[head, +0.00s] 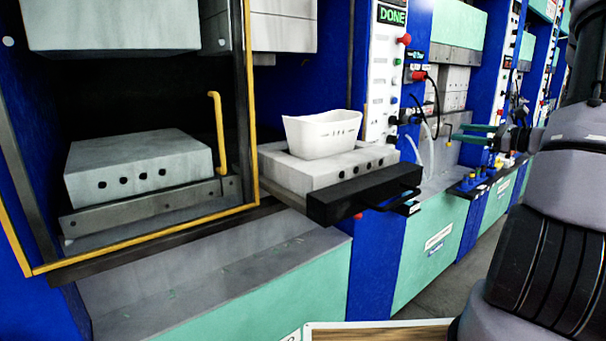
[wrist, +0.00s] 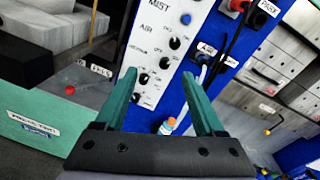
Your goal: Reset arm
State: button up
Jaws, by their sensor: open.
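My gripper (head: 460,133) is at the right in the head view, its green fingers pointing left in front of the presses. In the wrist view my gripper (wrist: 160,78) has its two green fingers spread apart with nothing between them. Behind the fingers is a white control panel with black knobs (wrist: 150,60). My arm runs down the right edge of the head view.
A white tub (head: 323,134) sits on a grey mould block (head: 330,172) with a black front bar (head: 364,194). A yellow-framed door (head: 250,110) stands at the left press. A "DONE" display (head: 391,16) is above. A small bottle (wrist: 167,126) shows in the wrist view.

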jog(key=s+a+r+n+g+h, duration=0.1)
jog(key=s+a+r+n+g, duration=0.2)
jog(key=a, duration=0.4)
jog(key=s+a+r+n+g, duration=0.1)
jog(key=s+a+n+g, duration=0.25)
jog(key=s+a, duration=0.25)
jog(key=s+a+r+n+g+h, duration=0.1)
jog(key=s+a+r+n+g, duration=0.1)
jog(key=s+a+n, duration=0.35)
jog(key=s+a+r+n+t+h, duration=0.1)
jog(key=s+n+h, duration=0.2)
jog(key=s, duration=0.3)
jog(key=s+a+r+n+t+h, duration=0.1)
jog(key=s+a+r+n+h, duration=0.1)
jog(key=s+n+h, duration=0.2)
jog(key=s+n, duration=0.1)
jog(key=s, duration=0.2)
jog(key=shift+s+a+r+t+h, duration=0.25)
jog(key=shift+t+h, duration=0.05)
jog(key=shift+t, duration=0.05)
